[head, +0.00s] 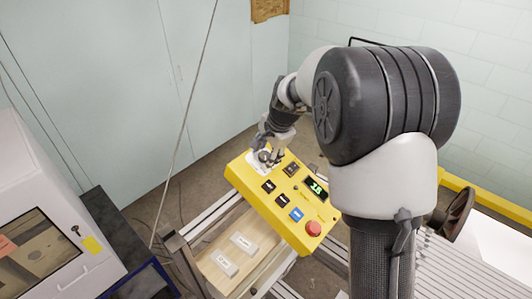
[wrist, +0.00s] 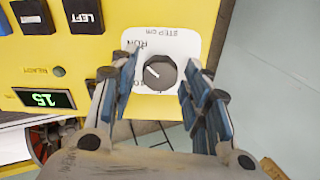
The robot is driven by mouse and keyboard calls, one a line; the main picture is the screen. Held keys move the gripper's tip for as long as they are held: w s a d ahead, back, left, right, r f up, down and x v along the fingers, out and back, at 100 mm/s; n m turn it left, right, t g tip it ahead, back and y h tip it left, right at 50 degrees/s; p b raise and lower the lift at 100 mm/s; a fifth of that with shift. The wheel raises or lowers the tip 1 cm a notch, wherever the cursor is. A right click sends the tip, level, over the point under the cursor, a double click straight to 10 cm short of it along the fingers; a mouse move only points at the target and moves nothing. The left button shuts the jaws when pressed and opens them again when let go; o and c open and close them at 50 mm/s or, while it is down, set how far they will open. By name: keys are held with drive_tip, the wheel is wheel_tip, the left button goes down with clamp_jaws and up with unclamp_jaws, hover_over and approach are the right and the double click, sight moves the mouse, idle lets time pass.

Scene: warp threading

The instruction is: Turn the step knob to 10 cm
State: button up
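The step knob (wrist: 160,73) is a dark round knob on a white plate (wrist: 187,45) marked "STEP cm" and "RUN", upside down in the wrist view. Its white pointer line points up and left there; the scale numbers are mostly hidden. My gripper (wrist: 162,82) has one blue-padded finger on each side of the knob, with a visible gap on both sides. In the head view my gripper (head: 265,156) is over the upper left end of the yellow control box (head: 240,186) and hides most of the knob.
A green display (head: 316,188) seems to read 15. Several dark buttons, a blue button (head: 296,215) and a red mushroom button (head: 313,228) share the panel. A wooden tray (head: 215,262) with pale blocks lies below. A white cabinet (head: 50,190) stands left.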

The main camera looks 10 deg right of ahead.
drive_tip(key=c, duration=0.8)
drive_tip(key=shift+n+b, duration=0.3)
drive_tip(key=shift+b, duration=0.05)
drive_tip(key=n+b, duration=0.2)
drive_tip(key=shift+f+n, duration=0.15)
drive_tip(key=shift+n, duration=0.15)
drive_tip(key=n+b, duration=0.4)
drive_tip(key=n, duration=0.1)
drive_tip(key=shift+d+n+b, duration=0.1)
drive_tip(key=shift+n+b, duration=0.2)
drive_tip(key=n+b, duration=0.3)
drive_tip(key=n, duration=0.2)
drive_tip(key=shift+y, duration=0.4)
drive_tip(key=shift+n+b, duration=1.1)
drive_tip(key=shift+n, duration=0.9)
drive_tip(key=shift+r, duration=0.2)
drive_tip(key=o, duration=1.1)
